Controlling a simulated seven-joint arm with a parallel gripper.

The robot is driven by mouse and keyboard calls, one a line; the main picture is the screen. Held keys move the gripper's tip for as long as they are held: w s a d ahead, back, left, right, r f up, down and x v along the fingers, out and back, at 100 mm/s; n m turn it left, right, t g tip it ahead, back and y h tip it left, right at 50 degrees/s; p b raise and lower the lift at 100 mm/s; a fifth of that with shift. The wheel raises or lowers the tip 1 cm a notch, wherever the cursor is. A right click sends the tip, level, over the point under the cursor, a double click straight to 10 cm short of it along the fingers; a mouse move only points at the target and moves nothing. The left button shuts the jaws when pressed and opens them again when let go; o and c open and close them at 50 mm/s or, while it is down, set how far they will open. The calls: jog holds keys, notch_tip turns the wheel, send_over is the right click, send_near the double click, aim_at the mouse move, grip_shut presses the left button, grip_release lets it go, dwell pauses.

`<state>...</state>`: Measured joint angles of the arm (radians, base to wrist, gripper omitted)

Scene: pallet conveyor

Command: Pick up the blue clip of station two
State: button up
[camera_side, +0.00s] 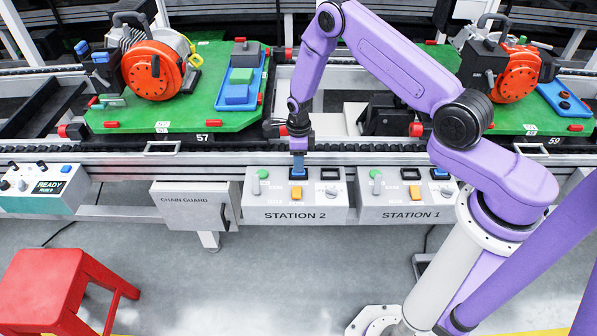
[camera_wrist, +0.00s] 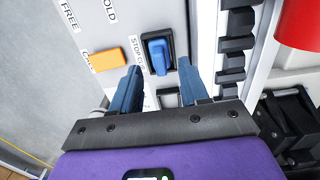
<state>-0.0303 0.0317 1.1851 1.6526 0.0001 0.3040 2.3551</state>
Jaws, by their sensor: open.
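The station two box (camera_side: 280,214) is a light panel on the conveyor's front. Its blue clip (camera_wrist: 159,57) stands upright in a dark square socket in the wrist view. In the side view the clip's place (camera_side: 298,174) is at the panel's top edge, partly hidden by my fingers. My gripper (camera_side: 298,160) points down just above it. In the wrist view my gripper (camera_wrist: 159,68) is open, its two blue fingers apart with the clip showing between and just beyond their tips. I see no grip on the clip.
An orange piece (camera_wrist: 108,60) lies beside the clip, and a green knob (camera_side: 263,174) is to its left. An empty dark socket (camera_side: 330,174) is to its right. The station one box (camera_side: 403,214) stands to the right with its own blue clip (camera_side: 440,173). The conveyor rail (camera_side: 230,159) runs close behind.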

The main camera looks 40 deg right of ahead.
jog(key=shift+f, duration=0.95)
grip_shut()
jog(key=shift+r, duration=0.1)
